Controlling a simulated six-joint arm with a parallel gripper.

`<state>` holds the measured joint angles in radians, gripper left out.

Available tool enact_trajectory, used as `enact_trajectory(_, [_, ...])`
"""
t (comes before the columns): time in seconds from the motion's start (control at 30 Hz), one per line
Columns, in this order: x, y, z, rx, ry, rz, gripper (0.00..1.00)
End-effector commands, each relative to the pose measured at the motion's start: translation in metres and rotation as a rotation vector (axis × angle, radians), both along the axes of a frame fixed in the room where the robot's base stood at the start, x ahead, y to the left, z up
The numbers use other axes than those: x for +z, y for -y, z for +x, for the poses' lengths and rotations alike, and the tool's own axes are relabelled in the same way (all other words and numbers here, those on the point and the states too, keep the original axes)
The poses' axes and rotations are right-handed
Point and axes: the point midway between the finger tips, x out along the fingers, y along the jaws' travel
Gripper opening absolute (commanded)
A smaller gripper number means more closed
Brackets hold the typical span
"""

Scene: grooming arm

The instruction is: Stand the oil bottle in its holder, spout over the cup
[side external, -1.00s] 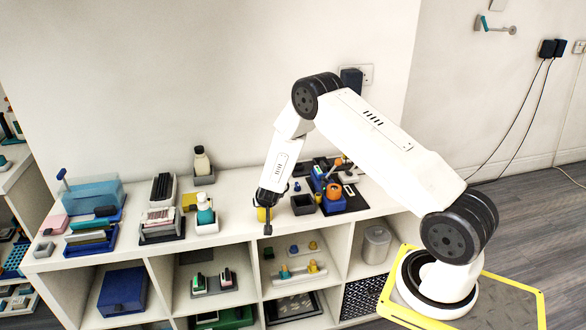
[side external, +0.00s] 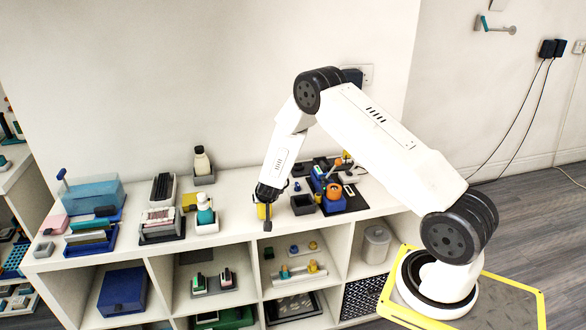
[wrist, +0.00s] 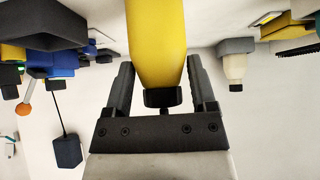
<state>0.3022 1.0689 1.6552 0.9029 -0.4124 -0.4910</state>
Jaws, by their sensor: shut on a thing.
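A yellow bottle (wrist: 157,45) with a black cap is between the two dark fingers of my gripper (wrist: 160,80) in the wrist view. It appears to be the oil bottle. The gripper is shut on it. In the side view my gripper (side external: 267,212) points down at the shelf top's front edge, and the yellow bottle (side external: 261,211) shows behind a finger. It looks upright; I cannot tell whether its base touches the shelf. Just right of it is a dark grey open-topped box (side external: 303,204); I cannot tell whether this is the holder or the cup. The spout is not clear.
To the left are a teal-and-white bottle (side external: 205,212), a grey rack (side external: 160,226) and a blue clear box (side external: 93,196). A cream bottle (side external: 202,161) stands in a grey base behind, near the wall.

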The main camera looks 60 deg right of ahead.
Motion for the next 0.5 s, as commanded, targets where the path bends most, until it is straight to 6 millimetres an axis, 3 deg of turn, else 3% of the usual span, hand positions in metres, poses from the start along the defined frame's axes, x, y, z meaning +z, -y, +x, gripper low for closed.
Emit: enact_trajectory(0.5, [0.015,0.000,0.000,0.000,0.002,0.000,0.00])
